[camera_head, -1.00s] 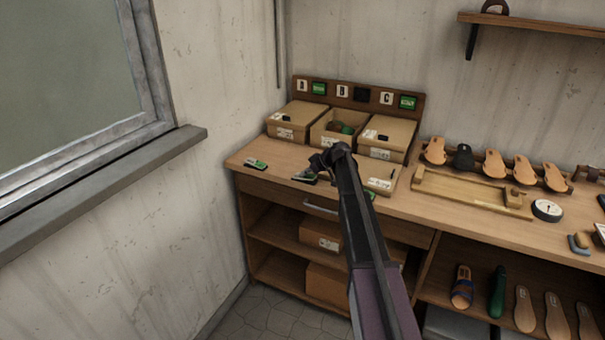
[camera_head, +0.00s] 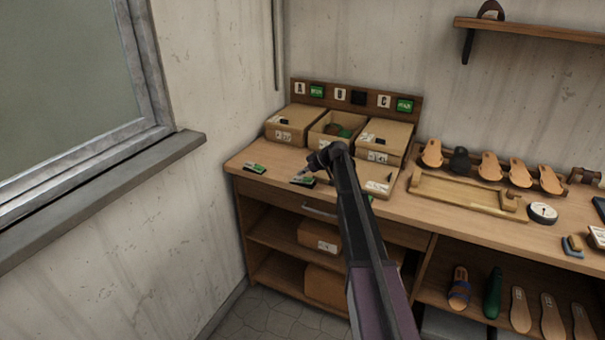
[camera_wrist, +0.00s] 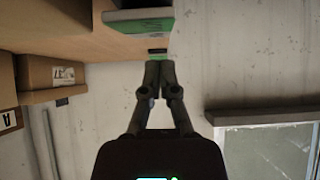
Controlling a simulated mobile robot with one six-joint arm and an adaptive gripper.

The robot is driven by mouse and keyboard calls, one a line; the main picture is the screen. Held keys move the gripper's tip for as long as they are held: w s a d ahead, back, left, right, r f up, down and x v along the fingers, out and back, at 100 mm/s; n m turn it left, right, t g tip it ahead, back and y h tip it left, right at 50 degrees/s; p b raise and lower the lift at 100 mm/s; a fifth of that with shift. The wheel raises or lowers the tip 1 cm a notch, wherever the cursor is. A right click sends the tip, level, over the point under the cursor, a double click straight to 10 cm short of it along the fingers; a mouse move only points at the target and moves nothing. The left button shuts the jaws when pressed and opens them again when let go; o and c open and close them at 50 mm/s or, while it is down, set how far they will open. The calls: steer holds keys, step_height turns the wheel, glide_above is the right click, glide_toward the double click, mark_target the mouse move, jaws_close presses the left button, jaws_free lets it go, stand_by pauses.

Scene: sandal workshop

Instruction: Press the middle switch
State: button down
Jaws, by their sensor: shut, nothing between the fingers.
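Small green-topped switches lie along the bench front, before the boxes. The left switch (camera_head: 254,168) is clear of my arm. The middle switch (camera_head: 303,181) lies under my gripper (camera_head: 307,171), partly covered by it. In the wrist view, upside down, my fingers (camera_wrist: 160,66) are together and empty. A large green-topped switch (camera_wrist: 138,22), seemingly the middle one, is close beside them. A farther green switch (camera_wrist: 158,55) shows just beyond the fingertips. I cannot tell whether the fingers touch the middle switch.
Three cardboard boxes (camera_head: 292,123) stand behind the switches. The board (camera_head: 328,92) above carries A, B and C signs; A and C have green panels, B's panel (camera_head: 358,98) is dark. A windowed wall with a sill (camera_head: 100,190) is left.

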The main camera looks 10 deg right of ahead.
step_height(320, 180, up, 3)
steer(key=shift+w+a+f+p, duration=0.1)
steer(key=shift+f+p, duration=0.1)
steer(key=shift+p, duration=0.85)
steer(key=r+p+v, duration=0.1)
steer(key=p+v, duration=0.6)
steer(key=v, duration=0.2)
steer(key=shift+w+a+r, duration=0.2)
steer(key=shift+w+a, duration=0.1)
steer(key=shift+a, duration=0.1)
steer(key=s+a+f+m+g+h, duration=0.2)
steer(key=s+a+m, duration=0.1)
steer(key=s, duration=1)
steer(key=s+a+f+m+g+h, duration=0.2)
steer(key=s+a, duration=0.3)
steer(key=s, duration=0.8)
steer(key=s+a+f+m+g+h, duration=0.2)
steer(key=s+a+m+h, duration=0.1)
steer(key=s, duration=1.1)
steer(key=shift+a+m, duration=0.55)
steer(key=shift+m, duration=0.45)
steer(key=shift+f, duration=0.1)
